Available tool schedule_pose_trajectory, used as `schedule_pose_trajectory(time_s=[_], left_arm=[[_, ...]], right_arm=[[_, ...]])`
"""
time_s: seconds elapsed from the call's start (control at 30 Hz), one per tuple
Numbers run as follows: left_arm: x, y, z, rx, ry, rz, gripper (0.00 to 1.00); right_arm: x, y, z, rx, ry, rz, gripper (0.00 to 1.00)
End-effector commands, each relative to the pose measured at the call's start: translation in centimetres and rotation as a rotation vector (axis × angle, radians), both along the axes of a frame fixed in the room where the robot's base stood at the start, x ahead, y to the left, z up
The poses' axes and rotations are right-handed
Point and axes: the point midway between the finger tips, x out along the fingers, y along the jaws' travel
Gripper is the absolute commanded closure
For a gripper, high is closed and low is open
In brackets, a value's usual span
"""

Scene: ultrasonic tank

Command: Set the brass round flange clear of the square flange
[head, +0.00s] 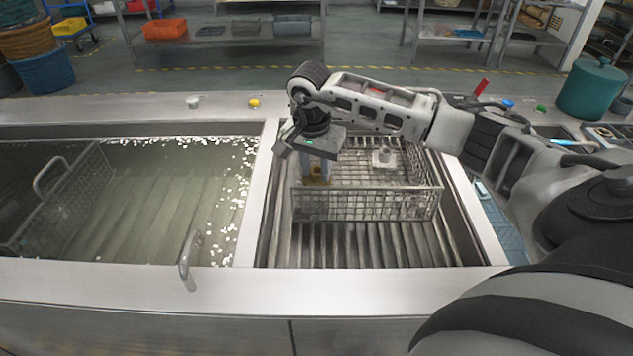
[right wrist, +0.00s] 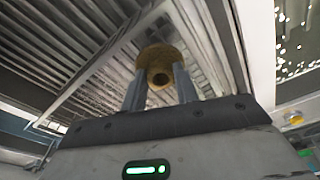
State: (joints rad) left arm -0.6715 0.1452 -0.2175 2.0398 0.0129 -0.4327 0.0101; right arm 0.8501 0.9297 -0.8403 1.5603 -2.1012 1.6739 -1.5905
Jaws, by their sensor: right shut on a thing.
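The brass round flange (head: 318,180) is at the left end of the wire basket (head: 365,205) in the head view, mostly hidden by my right gripper (head: 318,172). In the right wrist view the brass round flange (right wrist: 158,58) sits between the two fingers of the right gripper (right wrist: 159,75), which is shut on it. Whether it touches the basket floor is hard to tell. The grey square flange (head: 384,158) stands in the basket to the right, apart from the gripper. My left gripper is not in view.
The basket sits over a ribbed rack in the right basin (head: 350,255). The left basin (head: 150,215) holds murky liquid, white floating bits and another wire basket (head: 70,200). A metal rim divides the basins. The basket's front right floor looks clear.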

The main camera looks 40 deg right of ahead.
Motion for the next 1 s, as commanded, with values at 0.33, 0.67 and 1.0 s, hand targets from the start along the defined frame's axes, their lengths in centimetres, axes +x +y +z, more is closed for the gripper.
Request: schedule_pose_trajectory(time_s=[0.33,0.67,1.0], left_arm=[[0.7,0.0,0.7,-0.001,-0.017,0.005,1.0],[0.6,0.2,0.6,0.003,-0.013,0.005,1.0],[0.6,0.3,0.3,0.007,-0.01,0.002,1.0]], right_arm=[[0.0,0.0,-3.2,0.001,0.0,0.0,1.0],[0.1,0.0,-5.3,0.0,-0.003,0.0,1.0],[0.0,0.0,-5.5,0.0,-0.001,0.0,0.61]])
